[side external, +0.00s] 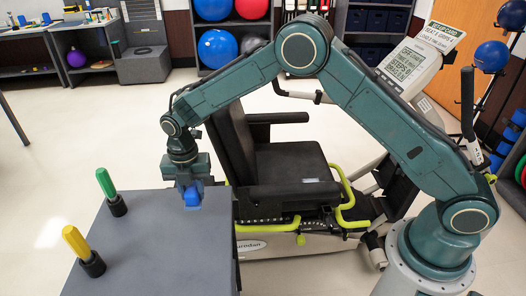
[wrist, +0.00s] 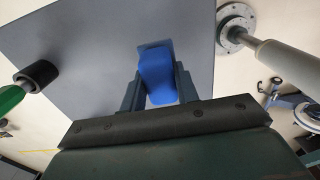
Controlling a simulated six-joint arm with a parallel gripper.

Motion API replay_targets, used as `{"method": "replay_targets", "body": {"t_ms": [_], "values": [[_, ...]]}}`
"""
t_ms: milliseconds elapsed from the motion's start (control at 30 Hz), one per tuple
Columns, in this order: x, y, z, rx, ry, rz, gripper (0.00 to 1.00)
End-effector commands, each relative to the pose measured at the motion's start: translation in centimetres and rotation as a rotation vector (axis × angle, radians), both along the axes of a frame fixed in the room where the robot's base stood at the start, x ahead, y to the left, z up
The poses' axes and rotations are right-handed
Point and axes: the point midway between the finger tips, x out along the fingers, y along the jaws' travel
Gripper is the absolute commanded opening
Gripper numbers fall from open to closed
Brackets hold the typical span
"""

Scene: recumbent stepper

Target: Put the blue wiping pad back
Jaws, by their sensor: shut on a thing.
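The blue wiping pad (side external: 193,194) is between the fingers of my gripper (side external: 188,190), over the right back part of the grey table top (side external: 150,240). In the wrist view the blue pad (wrist: 156,72) shows between the two dark fingers of my gripper (wrist: 157,85), which are shut on it. The pad is at or just above the table surface; I cannot tell whether it touches.
A green-handled tool (side external: 106,184) and a yellow-handled tool (side external: 76,245) stand in black holders on the table's left side. The recumbent stepper's black seat (side external: 290,165) is just right of the table. The table's front middle is clear.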

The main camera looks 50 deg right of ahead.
Motion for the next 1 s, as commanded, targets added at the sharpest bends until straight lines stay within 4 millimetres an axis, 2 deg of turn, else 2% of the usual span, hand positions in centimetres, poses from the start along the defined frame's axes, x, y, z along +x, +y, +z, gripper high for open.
{"method": "replay_targets", "body": {"t_ms": [333, 700, 1000], "values": [[0.0, 0.0, -0.9, -0.001, 0.001, 0.0, 0.09], [0.0, 0.0, -4.5, 0.0, 0.0, 0.0, 0.09], [0.0, 0.0, -4.7, 0.0, 0.0, 0.0, 0.09]]}}
